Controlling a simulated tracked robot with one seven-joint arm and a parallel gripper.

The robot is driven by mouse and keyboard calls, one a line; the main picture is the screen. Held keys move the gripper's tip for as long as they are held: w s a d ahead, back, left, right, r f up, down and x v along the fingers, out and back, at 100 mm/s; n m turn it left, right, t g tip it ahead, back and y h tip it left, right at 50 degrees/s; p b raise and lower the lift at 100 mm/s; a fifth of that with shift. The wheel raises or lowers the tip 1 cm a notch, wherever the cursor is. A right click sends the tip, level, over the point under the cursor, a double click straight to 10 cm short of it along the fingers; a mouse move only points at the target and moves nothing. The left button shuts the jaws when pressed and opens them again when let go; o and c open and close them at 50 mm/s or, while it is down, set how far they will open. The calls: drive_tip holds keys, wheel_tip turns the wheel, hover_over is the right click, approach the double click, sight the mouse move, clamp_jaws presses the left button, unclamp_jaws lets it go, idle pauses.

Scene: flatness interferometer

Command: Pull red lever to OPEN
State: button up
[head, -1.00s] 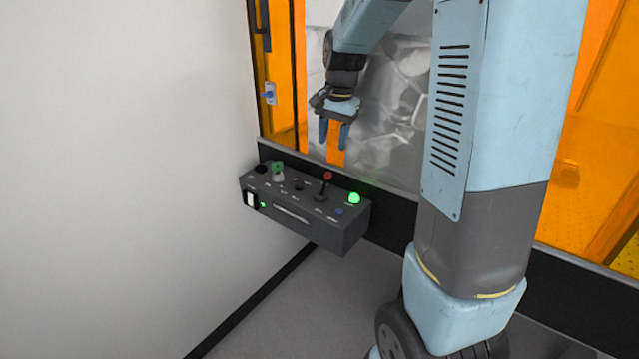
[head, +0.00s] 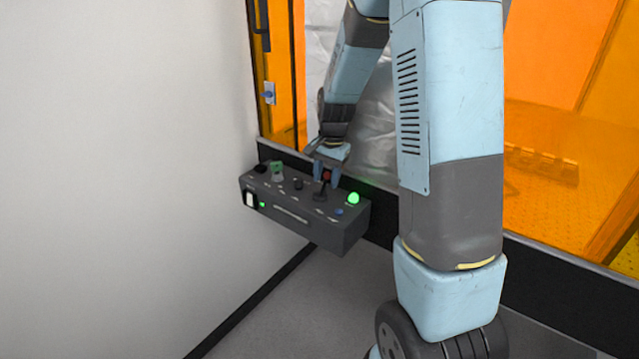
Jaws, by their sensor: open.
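The red lever (head: 326,177) stands up from the top of a dark grey control box (head: 298,226). It has a red knob on a thin black stem and looks roughly upright. My gripper (head: 326,172) is open and points down at the lever. I cannot tell whether a finger touches the knob. The markings on the box are too small to read.
A white wall (head: 120,180) is close on the left. Orange panels (head: 560,120) stand behind.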

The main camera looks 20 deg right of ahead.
drive_tip(key=shift+w+a+f, duration=0.1)
drive_tip(key=shift+f, duration=1)
drive_tip(key=shift+c, duration=0.3)
clamp_jaws()
